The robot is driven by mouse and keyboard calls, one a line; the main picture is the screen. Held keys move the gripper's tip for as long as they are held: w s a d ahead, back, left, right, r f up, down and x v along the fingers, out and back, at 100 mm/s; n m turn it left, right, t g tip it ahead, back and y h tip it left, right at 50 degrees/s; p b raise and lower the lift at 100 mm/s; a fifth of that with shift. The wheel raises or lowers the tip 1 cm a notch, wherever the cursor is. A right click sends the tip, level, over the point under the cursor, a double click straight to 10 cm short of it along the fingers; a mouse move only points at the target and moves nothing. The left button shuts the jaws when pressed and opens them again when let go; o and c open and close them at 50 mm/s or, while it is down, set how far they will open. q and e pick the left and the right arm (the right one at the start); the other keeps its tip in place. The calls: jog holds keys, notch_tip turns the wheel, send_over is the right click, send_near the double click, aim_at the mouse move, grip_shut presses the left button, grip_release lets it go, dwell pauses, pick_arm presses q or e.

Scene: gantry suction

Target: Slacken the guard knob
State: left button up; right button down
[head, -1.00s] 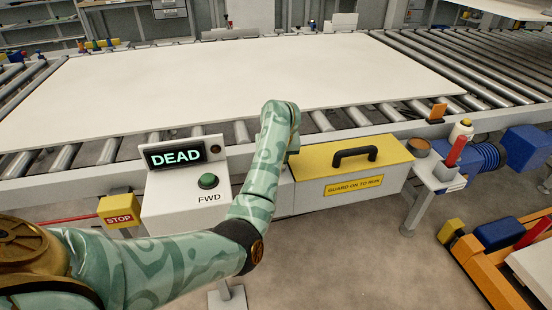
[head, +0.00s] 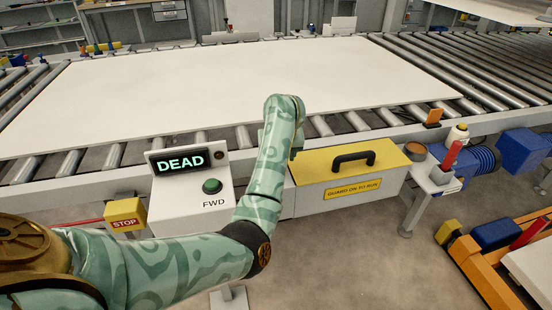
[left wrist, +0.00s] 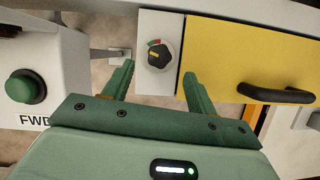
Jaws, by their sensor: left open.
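The guard knob (left wrist: 159,55) is a small black dial with a yellow pointer and a red and green mark beside it. It is on a pale panel left of the yellow guard cover (left wrist: 225,60), which has a black handle. The cover also shows in the head view (head: 318,160); there the knob is hidden behind my left arm. My left gripper (left wrist: 158,72) is open and empty, its green fingers pointing towards the panel on either side of the knob's line. I cannot tell whether they touch the panel. My right gripper is in neither view.
A control box has a display reading DEAD (head: 180,162) and a green FWD button (head: 212,186). A yellow STOP box (head: 126,213) is at its left. A large white board (head: 220,85) lies on the rollers behind. An orange cart (head: 490,265) stands at right.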

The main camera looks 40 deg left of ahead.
pick_arm(q)
jog(key=p+v, duration=0.4)
jog(key=v, duration=0.7)
jog(key=shift+p, duration=0.3)
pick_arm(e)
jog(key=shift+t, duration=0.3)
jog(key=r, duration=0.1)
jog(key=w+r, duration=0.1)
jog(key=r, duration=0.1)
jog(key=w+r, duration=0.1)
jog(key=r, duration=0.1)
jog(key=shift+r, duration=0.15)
